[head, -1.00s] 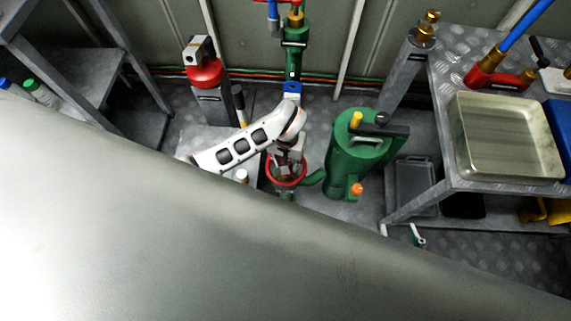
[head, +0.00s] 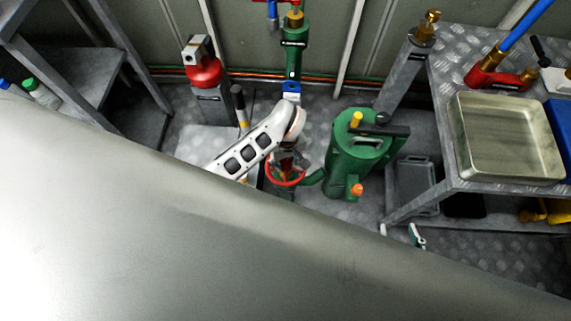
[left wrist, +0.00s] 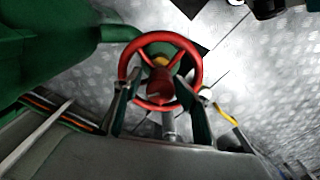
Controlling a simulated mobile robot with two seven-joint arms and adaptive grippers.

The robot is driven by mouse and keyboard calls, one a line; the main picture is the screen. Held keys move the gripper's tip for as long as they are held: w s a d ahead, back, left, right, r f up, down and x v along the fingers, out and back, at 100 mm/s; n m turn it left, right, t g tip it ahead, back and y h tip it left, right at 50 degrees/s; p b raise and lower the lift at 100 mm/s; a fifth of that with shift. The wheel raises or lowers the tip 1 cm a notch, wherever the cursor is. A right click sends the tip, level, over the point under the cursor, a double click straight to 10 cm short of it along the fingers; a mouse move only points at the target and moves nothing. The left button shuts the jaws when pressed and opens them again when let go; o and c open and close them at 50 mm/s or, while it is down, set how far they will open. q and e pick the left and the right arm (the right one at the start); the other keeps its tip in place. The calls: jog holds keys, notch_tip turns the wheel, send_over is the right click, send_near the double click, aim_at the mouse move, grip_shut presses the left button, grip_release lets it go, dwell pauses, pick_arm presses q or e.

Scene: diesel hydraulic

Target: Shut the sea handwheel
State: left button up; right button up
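The red handwheel (head: 285,180) sits low on a green body, left of a large green cylinder. In the left wrist view, the red handwheel (left wrist: 158,100) is seen face-on, with spokes and a red hub. My left gripper (head: 287,163) is over the wheel. In the left wrist view, its two fingers (left wrist: 160,82) are spread apart, one at each side of the wheel, with the tips near the rim. I cannot tell whether they touch the rim. My right gripper is not in view.
The green cylinder (head: 352,158) stands close on the right, with a green pipe to the wheel's body. A red-topped grey post (head: 205,75) and a black-and-yellow lever (head: 240,105) are on the left. A metal bench with a tray (head: 508,178) stands at the right.

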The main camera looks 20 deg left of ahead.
pick_arm(q)
jog(key=n, duration=0.7)
jog(key=shift+s+d+f, duration=0.1)
jog(key=shift+s+f, duration=0.05)
jog(key=shift+s, duration=0.05)
jog(key=n, duration=0.4)
jog(key=shift+n, duration=0.4)
jog(key=shift+c, duration=0.6)
